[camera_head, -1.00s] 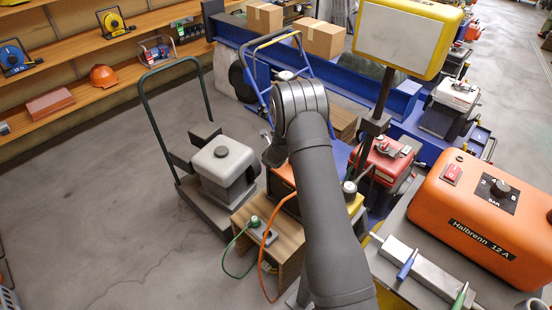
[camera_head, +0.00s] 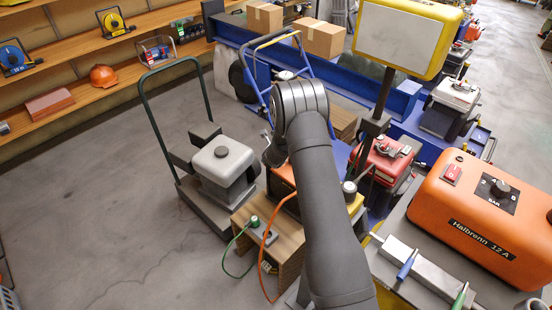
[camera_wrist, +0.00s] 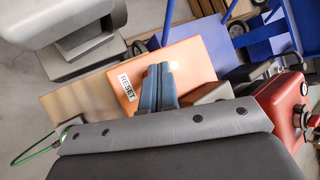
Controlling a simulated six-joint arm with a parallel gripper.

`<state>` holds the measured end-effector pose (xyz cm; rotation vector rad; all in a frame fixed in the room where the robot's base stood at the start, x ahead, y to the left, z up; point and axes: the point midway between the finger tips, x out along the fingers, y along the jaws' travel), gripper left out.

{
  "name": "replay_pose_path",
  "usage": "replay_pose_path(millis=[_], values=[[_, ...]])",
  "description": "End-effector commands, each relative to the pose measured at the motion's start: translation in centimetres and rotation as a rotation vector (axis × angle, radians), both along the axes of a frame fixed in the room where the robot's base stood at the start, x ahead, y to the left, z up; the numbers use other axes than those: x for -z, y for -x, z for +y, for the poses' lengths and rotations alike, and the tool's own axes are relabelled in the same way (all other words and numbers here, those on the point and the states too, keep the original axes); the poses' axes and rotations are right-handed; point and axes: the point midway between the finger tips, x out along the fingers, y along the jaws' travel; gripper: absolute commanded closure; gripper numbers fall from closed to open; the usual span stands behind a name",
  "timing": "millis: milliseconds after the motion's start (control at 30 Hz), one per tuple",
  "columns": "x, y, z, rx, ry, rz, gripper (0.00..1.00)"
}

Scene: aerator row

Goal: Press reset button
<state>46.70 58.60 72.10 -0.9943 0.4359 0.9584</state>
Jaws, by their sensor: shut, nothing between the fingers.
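An orange box (camera_wrist: 188,62) with a white RESET label (camera_wrist: 127,88) lies below my gripper (camera_wrist: 159,68) in the wrist view. The blue-grey fingers are together and empty, just right of the label, over the box's face. I cannot tell whether they touch it. No reset button shows clearly; the fingers may hide it. In the head view my arm covers much of the orange box (camera_head: 282,180), which stands on a wooden crate (camera_head: 286,232).
A grey engine on a trolley (camera_head: 222,170) stands left of the crate. A red engine (camera_head: 384,160) is close on the right. A green cable and an orange cable hang at the crate's front. Open floor lies at the left.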

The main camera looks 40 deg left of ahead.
Motion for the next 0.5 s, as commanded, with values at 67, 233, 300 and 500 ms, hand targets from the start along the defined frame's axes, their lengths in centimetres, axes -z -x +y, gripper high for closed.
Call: replay_pose_path(millis=[67,233,300,500], values=[[-0.57,-0.02,0.03,0.0,-0.001,-0.001,1.0],[-1.1,0.0,0.02,-0.001,0.0,-0.001,1.0],[-1.09,0.0,0.02,-0.001,0.0,-0.001,1.0],[-1.18,-0.01,0.02,-0.001,0.0,-0.001,1.0]])
